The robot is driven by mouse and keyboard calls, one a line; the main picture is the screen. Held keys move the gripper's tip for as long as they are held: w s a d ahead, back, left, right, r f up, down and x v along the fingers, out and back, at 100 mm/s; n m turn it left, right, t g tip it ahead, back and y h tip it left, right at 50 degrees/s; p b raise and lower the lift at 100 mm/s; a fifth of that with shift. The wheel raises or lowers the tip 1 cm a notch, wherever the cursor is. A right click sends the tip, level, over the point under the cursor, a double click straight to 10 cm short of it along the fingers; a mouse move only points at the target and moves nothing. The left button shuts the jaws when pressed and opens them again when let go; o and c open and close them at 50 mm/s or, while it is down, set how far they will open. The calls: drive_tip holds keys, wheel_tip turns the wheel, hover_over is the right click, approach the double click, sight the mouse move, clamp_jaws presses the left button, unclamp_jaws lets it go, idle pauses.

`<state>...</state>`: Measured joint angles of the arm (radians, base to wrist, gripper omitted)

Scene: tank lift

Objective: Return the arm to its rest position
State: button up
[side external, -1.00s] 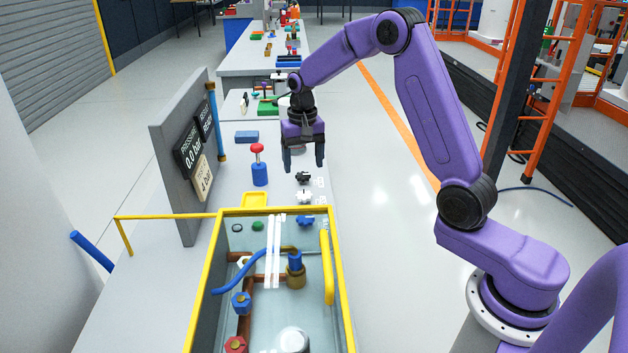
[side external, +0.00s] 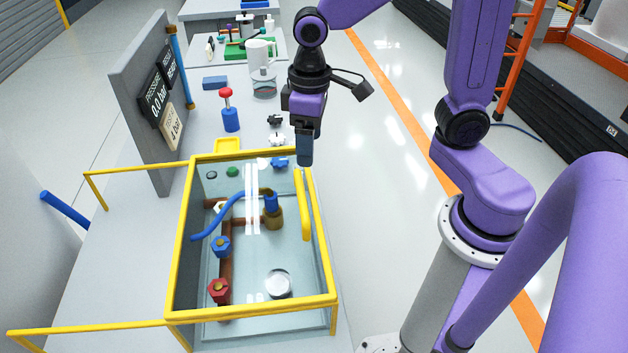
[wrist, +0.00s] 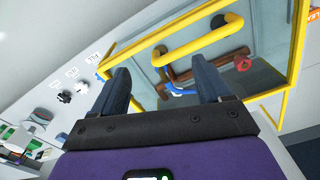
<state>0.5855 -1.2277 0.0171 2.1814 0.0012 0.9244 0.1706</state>
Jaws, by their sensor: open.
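My gripper (side external: 305,158) hangs pointing down in the side external view, above the far right corner of the yellow-framed tank (side external: 250,311). It is turned side-on there, so its fingers overlap. In the wrist view my gripper (wrist: 164,78) shows two dark fingers spread apart with nothing between them. Beyond the fingers lie the tank's yellow rim (wrist: 275,93) and a yellow bar handle (wrist: 198,44). Whether the fingers touch the rim cannot be told.
Inside the tank are a blue valve (side external: 221,246), a red valve (side external: 219,290) and a brass fitting (side external: 273,217). A red-knobbed blue post (side external: 230,115), a white mug (side external: 261,52) and a gauge panel (side external: 150,110) stand beyond.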

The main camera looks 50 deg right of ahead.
drive_tip(key=s+d+n, duration=0.3)
drive_tip(key=s+n, duration=0.4)
drive_tip(key=s, duration=0.9)
drive_tip(key=shift+s+d+f, duration=0.15)
drive_tip(key=shift+d+f, duration=0.05)
idle(1.1)
